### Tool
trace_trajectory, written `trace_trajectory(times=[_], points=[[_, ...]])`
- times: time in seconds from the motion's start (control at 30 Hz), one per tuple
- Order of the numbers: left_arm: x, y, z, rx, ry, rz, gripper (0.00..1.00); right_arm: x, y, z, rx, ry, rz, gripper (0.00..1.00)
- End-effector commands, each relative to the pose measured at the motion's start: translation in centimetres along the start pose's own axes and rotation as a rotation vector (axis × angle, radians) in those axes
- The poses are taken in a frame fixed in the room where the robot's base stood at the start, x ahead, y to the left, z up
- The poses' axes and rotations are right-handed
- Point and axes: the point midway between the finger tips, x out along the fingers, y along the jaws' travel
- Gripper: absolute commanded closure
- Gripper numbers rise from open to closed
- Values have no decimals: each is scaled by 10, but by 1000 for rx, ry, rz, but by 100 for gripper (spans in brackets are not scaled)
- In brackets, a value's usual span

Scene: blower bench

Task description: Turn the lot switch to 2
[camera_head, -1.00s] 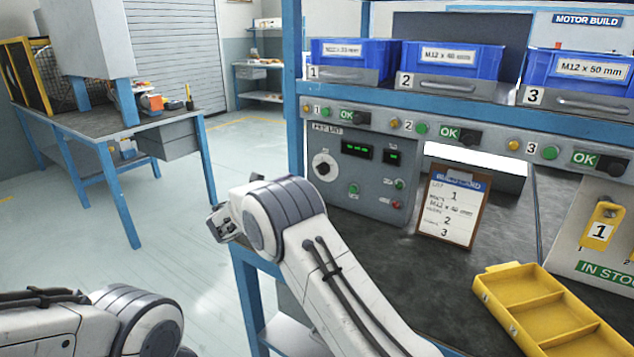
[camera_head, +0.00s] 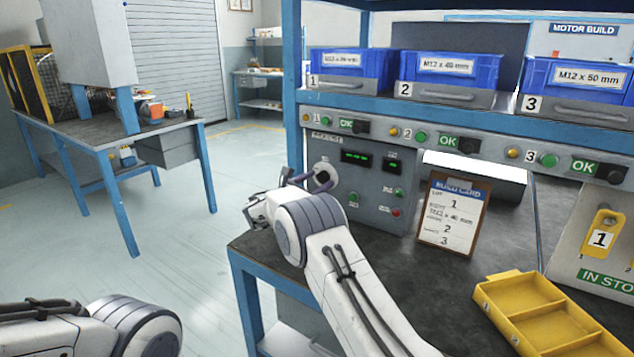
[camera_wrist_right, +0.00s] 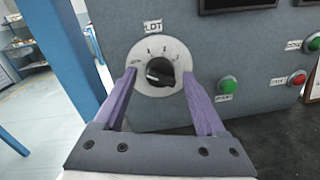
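The lot switch is a black knob (camera_wrist_right: 160,71) on a round white dial (camera_wrist_right: 153,56), under a LOT label, on the grey panel (camera_head: 368,185). The small marks around the dial are too blurred to read, so I cannot tell the knob's setting. My right gripper (camera_wrist_right: 160,84) is open, with one purple finger to each side of the knob and no clear contact. In the head view my right gripper (camera_head: 305,181) is at the panel's left end and partly covers the dial. My left gripper is out of view; only part of that arm shows.
A lot card (camera_head: 453,212) stands on the bench right of the panel. A yellow divided tray (camera_head: 545,318) lies at the front right. Blue bins (camera_head: 450,66) sit on the shelf above. In the wrist view, green (camera_wrist_right: 228,85) and red (camera_wrist_right: 298,78) buttons are right of the switch.

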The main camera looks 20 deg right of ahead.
Motion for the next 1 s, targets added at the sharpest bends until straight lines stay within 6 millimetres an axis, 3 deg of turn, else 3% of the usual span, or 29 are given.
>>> trace_trajectory(times=[0.03, 0.17, 0.2, 0.57, 1.0], points=[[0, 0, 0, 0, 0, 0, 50, 0, 0, 0, 0, 0, 0, 48], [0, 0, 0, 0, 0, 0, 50, 0, 0, 0, 1, 0, 0, 98], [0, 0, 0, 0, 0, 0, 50, 0, 0, 0, 1, 0, 1, 100], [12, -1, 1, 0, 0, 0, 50, 0, 0, -1, 67, 3, 1, 100], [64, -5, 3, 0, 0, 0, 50, -1, 0, -3, 418, 26, -3, 100]])
